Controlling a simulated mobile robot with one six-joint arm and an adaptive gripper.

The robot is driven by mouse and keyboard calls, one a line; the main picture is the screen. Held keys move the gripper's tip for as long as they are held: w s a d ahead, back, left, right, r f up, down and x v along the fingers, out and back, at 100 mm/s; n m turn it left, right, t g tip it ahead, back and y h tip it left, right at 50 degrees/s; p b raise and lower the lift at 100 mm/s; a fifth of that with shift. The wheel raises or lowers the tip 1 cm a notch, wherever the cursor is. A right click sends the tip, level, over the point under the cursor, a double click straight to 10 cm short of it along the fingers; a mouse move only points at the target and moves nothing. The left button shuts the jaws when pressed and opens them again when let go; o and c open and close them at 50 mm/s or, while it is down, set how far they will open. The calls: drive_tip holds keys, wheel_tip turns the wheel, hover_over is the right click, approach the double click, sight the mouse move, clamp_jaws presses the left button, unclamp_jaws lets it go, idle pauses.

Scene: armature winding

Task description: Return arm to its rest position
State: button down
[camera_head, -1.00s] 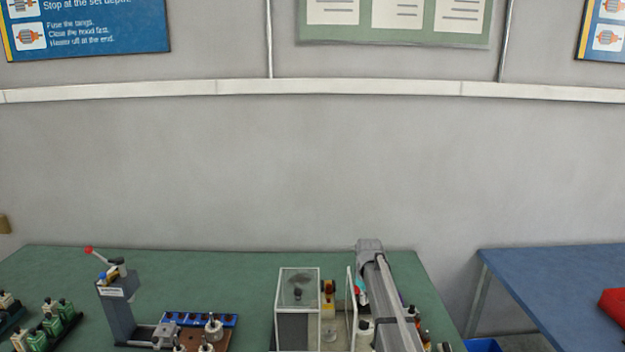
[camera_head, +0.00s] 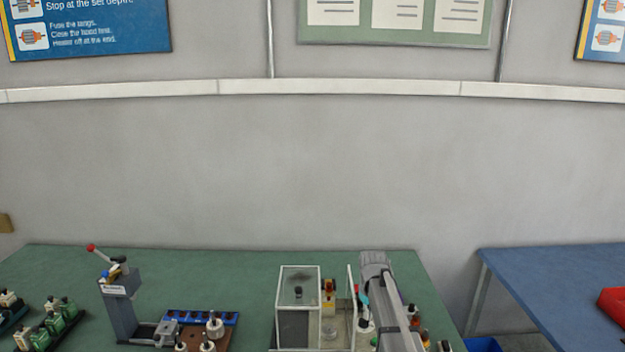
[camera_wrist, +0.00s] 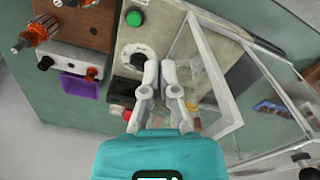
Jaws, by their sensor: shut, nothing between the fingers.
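My gripper (camera_wrist: 160,68) shows in the wrist view as two grey fingers beyond a teal body. Its fingers are shut and hold nothing. They are seen over the front panel of a machine, beside a clear-sided hood; I cannot tell their height above it. In the head view my grey arm reaches over the right part of the green bench (camera_head: 60,262), just right of the clear-sided machine (camera_head: 298,290). My gripper is not distinct in that view.
The wrist view shows a green button (camera_wrist: 134,18), a black dial (camera_wrist: 134,57), an armature (camera_wrist: 42,30) on a brown block and a purple tray (camera_wrist: 80,86). In the head view a lever press (camera_head: 120,300) stands left. A blue table (camera_head: 550,275) is right, across a gap.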

drive_tip(key=s+m, duration=0.4)
drive_tip(key=s, duration=1.8)
drive_tip(key=shift+s+m, duration=0.3)
drive_tip(key=shift+s, duration=0.1)
